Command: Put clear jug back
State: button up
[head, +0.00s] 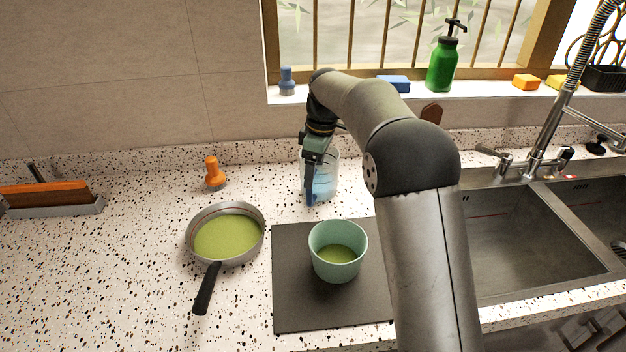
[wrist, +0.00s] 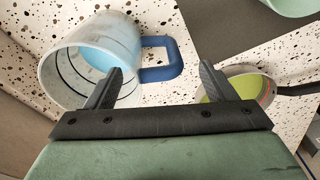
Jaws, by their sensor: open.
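The clear jug (head: 328,178) stands upright on the speckled counter behind the dark mat, near the back wall. It holds light blue liquid. In the wrist view the jug (wrist: 75,75) is at the upper left, and its blue handle (wrist: 160,58) points right. My gripper (head: 311,196) is at the jug's left side in the head view. In the wrist view my gripper (wrist: 160,85) is open, with its fingers apart and the handle between and beyond them.
A pan (head: 262,240) of green liquid stands left of the dark mat (head: 295,300), which bears a mint cup (head: 335,265) of green liquid. An orange-topped brush (head: 213,172) stands behind the pan. The sink (head: 520,240) is at right. Left counter is mostly clear.

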notch_tip(320, 180, up, 8)
jog(key=d, duration=0.1)
jog(key=shift+f, duration=0.15)
jog(key=s+d+m, duration=0.7)
jog(key=s+d, duration=0.4)
jog(key=s, duration=0.3)
jog(key=s+d+f+m, duration=0.2)
jog(key=s+f+m, duration=0.1)
jog(key=s, duration=0.4)
jog(key=s+d+f+m+h, duration=0.1)
jog(key=s+d+f+m, duration=0.1)
jog(key=s, duration=0.6)
jog(key=s+d+f+m, duration=0.3)
jog(key=s+d+f, duration=0.1)
jog(key=s+f, duration=0.2)
jog(key=shift+s+f+m+t, duration=0.15)
jog(key=shift+s+m+t, duration=0.15)
jog(key=shift+s, duration=0.35)
